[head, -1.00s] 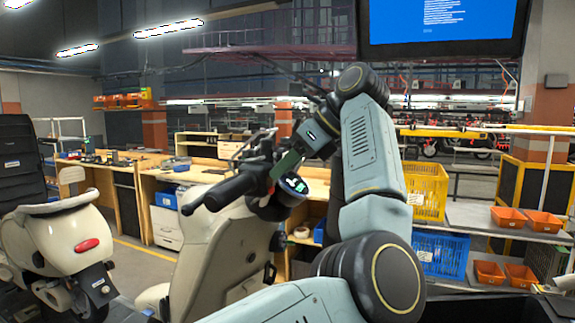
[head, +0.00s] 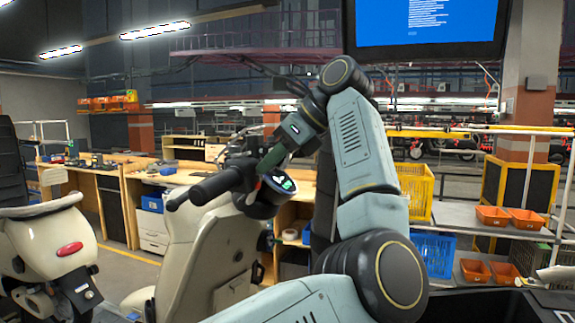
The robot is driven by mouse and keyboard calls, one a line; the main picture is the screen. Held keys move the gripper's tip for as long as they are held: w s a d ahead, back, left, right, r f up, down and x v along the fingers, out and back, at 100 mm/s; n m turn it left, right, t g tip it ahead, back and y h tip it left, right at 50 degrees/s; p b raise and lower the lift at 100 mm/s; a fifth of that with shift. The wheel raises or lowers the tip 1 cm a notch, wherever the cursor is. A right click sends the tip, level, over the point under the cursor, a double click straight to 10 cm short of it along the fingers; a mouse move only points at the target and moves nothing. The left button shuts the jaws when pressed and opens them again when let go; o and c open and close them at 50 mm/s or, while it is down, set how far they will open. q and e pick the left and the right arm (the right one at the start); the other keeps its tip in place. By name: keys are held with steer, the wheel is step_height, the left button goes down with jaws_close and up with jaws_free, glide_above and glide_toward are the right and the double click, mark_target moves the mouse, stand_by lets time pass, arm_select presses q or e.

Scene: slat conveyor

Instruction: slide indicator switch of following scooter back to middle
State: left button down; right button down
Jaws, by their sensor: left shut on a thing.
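The scooter (head: 193,254) is cream with a black handlebar and stands left of centre in the head view. Its left handlebar grip (head: 216,185) points toward the lower left, and a round lit display (head: 281,182) sits beside it. My left gripper (head: 262,166) is at the switch housing at the inner end of the grip, shut on the indicator switch there. The switch itself is too small and too covered by the dark fingers to make out its position. My right gripper is not in view.
Another cream scooter (head: 45,250) with a red tail lamp stands at far left. Wooden workbenches (head: 115,172) are behind. Yellow crate (head: 414,188), blue crate (head: 433,252) and orange bins (head: 492,216) are on the right. A blue screen (head: 428,22) hangs above.

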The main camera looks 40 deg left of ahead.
arm_select(q)
steer(key=c, duration=1.4)
jaws_free()
steer(key=p+v, duration=0.4)
steer(key=v, duration=0.9)
steer(key=shift+d+r, duration=0.2)
